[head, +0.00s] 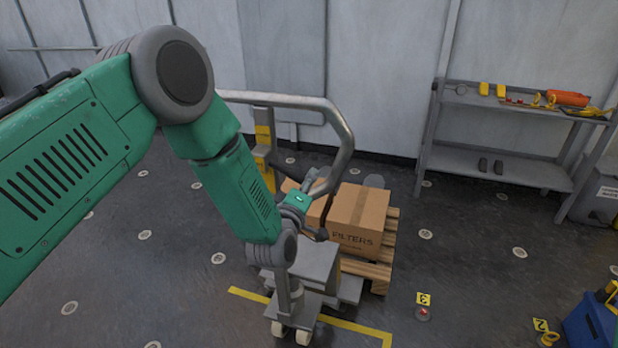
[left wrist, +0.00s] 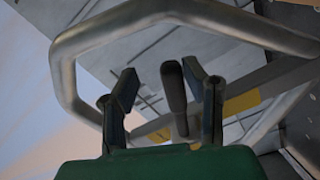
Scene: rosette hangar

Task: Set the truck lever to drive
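The truck is a grey pallet truck with a looped tube handle (head: 345,135), standing in the middle of the head view. The handle also arches across the left wrist view (left wrist: 68,85). My left gripper (head: 313,184) is at the handle, below its top bar. In the left wrist view its two dark fingers (left wrist: 160,75) are spread open. The dark lever (left wrist: 175,92) shows between them, nearer the right finger; I cannot tell whether they touch. The lever's setting is not readable, and it is not clearly made out in the head view. My right gripper is not in view.
Cardboard boxes (head: 358,215), one marked FILTERS, sit on a wooden pallet (head: 378,268) beside the truck. A grey shelf (head: 500,165) with tools stands at the right by the wall. A blue bin (head: 590,325) is at the lower right. The floor between them is mostly clear.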

